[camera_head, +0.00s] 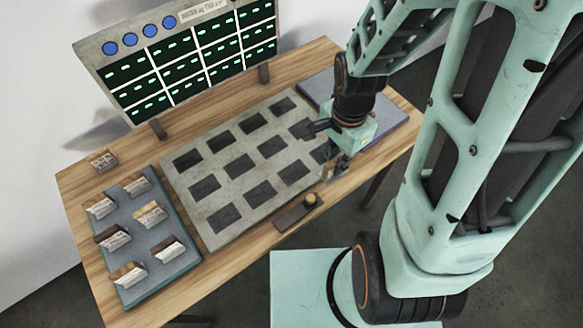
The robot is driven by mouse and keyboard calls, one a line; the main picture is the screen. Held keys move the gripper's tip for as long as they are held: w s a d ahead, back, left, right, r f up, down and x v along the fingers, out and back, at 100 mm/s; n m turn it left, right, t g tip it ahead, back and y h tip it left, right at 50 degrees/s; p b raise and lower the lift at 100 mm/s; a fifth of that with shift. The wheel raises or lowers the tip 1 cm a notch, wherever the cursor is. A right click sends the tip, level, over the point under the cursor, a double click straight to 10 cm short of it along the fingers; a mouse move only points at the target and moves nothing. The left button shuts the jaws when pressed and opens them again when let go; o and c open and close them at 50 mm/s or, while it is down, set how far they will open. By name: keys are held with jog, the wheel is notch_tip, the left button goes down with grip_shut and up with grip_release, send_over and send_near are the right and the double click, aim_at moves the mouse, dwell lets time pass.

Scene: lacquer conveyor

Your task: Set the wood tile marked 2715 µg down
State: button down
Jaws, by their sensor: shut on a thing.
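My gripper (328,172) is at the right edge of the grey slotted board (180,205), low over its right column of dark recesses. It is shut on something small. The held piece is mostly hidden by the fingers, so I cannot read its marking or tell whether it touches the board. Several wood tiles with pale labels, such as this one (168,250), stand tilted on the blue-grey tray (157,283) at the left. Another tile (103,161) is on the table behind that tray. No tile label is readable, so I cannot tell which is marked 2715 µg.
An upright panel (148,62) with green displays and blue round buttons stands along the back. A flat purple-grey pad (386,130) lies at the right, partly behind my arm. A small dark block with a brown knob (309,199) is at the front edge. Bare wood shows around the board.

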jog(key=w+a+f+b, duration=0.3)
jog(key=w+a+f, duration=0.1)
jog(key=a+f, duration=0.1)
jog(key=w+a+f+b, duration=0.2)
jog(key=a, duration=0.1)
jog(key=shift+w+f+b, duration=0.1)
jog(key=shift+f+b, duration=0.15)
jog(key=shift+b, duration=0.05)
jog(key=shift+w+a+f, duration=0.3)
jog(key=shift+f, duration=0.05)
jog(key=shift+a+f+b, duration=0.15)
jog(key=shift+b, duration=0.2)
jog(key=shift+w+a+f+b, duration=0.15)
jog(key=shift+f+b, duration=0.45)
jog(key=shift+f, duration=0.3)
jog(key=shift+w+a+f+b, duration=0.1)
jog(key=shift+f+b, duration=0.45)
jog(key=shift+f, duration=0.3)
jog(key=shift+f+b, duration=0.3)
jog(key=c, duration=2)
grip_release()
jog(key=shift+r, duration=0.1)
jog(key=shift+o, duration=0.2)
